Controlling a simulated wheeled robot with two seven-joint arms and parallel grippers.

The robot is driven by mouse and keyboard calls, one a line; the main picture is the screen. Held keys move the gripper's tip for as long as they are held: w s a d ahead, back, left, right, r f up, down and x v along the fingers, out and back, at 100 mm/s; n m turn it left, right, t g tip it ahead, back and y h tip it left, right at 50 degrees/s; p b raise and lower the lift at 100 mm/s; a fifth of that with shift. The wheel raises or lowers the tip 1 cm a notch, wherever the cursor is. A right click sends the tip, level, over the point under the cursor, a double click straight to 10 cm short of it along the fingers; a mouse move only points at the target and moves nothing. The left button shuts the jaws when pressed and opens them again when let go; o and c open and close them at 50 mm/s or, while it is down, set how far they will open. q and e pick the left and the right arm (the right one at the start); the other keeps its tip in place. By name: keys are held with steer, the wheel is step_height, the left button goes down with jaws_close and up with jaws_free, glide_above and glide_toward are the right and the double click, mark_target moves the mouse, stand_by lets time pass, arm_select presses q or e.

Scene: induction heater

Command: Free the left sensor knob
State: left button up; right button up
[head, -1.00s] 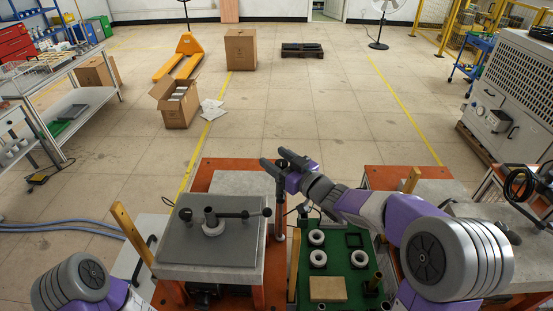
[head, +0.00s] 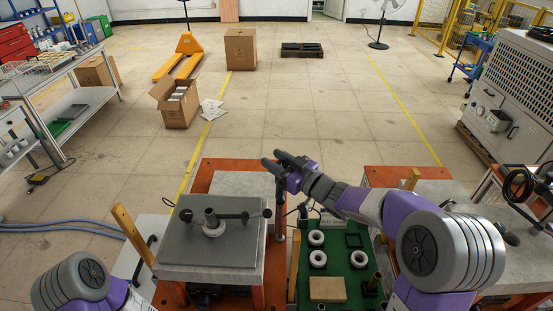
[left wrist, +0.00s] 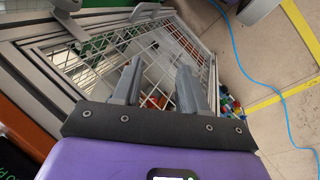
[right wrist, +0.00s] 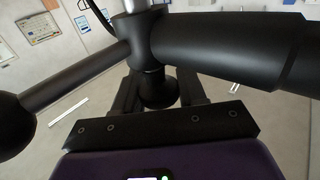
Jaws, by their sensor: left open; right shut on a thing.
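A metal sensor post (head: 279,222) with a dark top stands just right of the grey heater plate (head: 240,248). My right gripper (head: 272,159) reaches in from the right at the top of this post. In the right wrist view, a black knob (right wrist: 158,91) sits between its fingers, below a black clamp with a thick arm and a thin ball-ended arm. The gripper is shut on the knob, though the finger contact is partly hidden. My left gripper (left wrist: 153,88) is open and empty, seen only in the left wrist view.
A green tray (head: 335,240) with white rings and a tan block (head: 327,289) is at the right.

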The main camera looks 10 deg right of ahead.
steer(key=n+g+y+p, duration=0.5)
steer(key=g+y+p, duration=0.1)
steer(key=shift+s+a+r+n+g, duration=0.2)
steer(key=shift+s+n+g, duration=0.1)
steer(key=shift+n, duration=0.1)
steer(key=shift+c, duration=0.2)
steer(key=n+g+y+p, duration=0.1)
steer(key=g, duration=0.1)
steer(key=shift+s+a+n+g, duration=0.1)
steer(key=shift+n+g, duration=0.2)
steer(key=shift+n, duration=0.1)
steer(key=n+g+p, duration=0.1)
steer(key=g, duration=0.1)
steer(key=n+g+p, duration=0.1)
steer(key=n+g, duration=0.1)
steer(key=g, duration=0.1)
steer(key=n+g+y+p, duration=0.1)
steer(key=n+g, duration=0.1)
steer(key=g, duration=0.1)
steer(key=shift+s+f, duration=0.1)
steer(key=shift+s, duration=0.3)
steer(key=shift+s+n+g+h+p, duration=0.2)
steer(key=shift+n+g+h+p, duration=0.2)
steer(key=shift+n+g+p, duration=1.3)
steer(key=shift+g+b, duration=0.45)
steer(key=shift+g, duration=0.15)
steer(key=o, duration=0.8)
steer(key=shift+o, duration=0.9)
steer(key=shift+s, duration=0.1)
